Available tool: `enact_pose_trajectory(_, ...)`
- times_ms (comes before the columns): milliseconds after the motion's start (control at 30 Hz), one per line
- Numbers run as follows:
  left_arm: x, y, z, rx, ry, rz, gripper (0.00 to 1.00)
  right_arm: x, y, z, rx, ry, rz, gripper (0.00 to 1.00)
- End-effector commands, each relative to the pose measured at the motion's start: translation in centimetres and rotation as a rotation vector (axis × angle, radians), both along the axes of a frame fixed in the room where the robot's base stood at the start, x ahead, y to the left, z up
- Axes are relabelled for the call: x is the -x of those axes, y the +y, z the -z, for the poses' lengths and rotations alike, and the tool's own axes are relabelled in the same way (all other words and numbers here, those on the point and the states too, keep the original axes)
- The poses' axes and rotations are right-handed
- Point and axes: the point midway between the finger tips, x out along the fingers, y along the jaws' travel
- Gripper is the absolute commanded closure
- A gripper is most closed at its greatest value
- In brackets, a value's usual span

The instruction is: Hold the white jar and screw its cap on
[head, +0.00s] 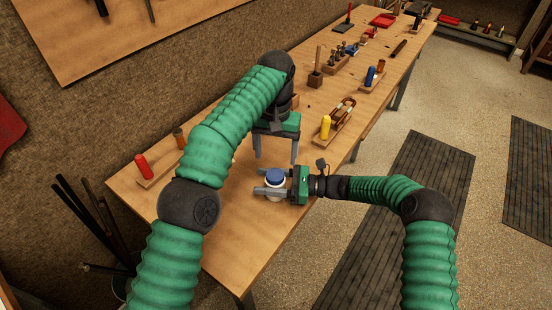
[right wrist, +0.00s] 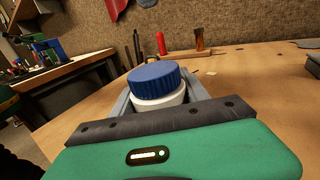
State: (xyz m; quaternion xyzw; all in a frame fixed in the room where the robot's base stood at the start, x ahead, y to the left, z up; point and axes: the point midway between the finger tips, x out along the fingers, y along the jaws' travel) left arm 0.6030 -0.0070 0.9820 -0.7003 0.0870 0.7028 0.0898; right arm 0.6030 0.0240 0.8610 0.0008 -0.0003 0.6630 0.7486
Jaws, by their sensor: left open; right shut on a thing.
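The white jar (head: 274,192) stands on the workbench with the blue cap (head: 275,175) on its top. In the right wrist view the blue cap (right wrist: 154,76) sits over the mouth of the white jar (right wrist: 160,104), looking slightly tilted; I cannot tell how tightly it sits. My right gripper (head: 272,190) is shut on the jar, its grey fingers on either side of the body. My left gripper (head: 276,162) is open and empty above and just behind the jar, fingers pointing down, apart from the cap. The jar's lower part is hidden by the right gripper in the wrist view.
The bench front (head: 240,235) is clear. Dark floor mats (head: 400,220) lie beside it.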

Motion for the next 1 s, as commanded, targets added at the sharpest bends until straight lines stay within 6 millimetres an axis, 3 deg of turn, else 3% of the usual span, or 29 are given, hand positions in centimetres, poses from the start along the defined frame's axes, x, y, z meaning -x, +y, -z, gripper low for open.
enact_pose_trajectory(167, 0.0, 0.0, 0.0, -0.001, 0.001, 0.0, 0.24, 0.0, 0.0, 0.0, 0.001, 0.0, 0.001, 1.0)
enact_pose_trajectory(200, 0.0, 0.1, 0.0, -0.001, 0.001, -0.001, 0.24, 0.0, -0.1, 0.0, 0.001, 0.0, 0.001, 0.43)
enact_pose_trajectory(367, 0.0, 0.1, 0.0, -0.001, 0.001, -0.001, 0.24, 0.0, -0.1, 0.0, 0.001, 0.0, 0.001, 0.22)
enact_pose_trajectory(767, 0.0, 0.1, 0.0, -0.001, 0.001, -0.001, 0.24, 0.0, -0.8, 0.0, 0.0, 0.0, 0.003, 0.22)
enact_pose_trajectory(1000, 0.0, 0.1, 0.0, -0.001, 0.001, -0.001, 0.24, 0.5, -5.7, 0.0, 0.0, 0.0, 0.006, 0.22)
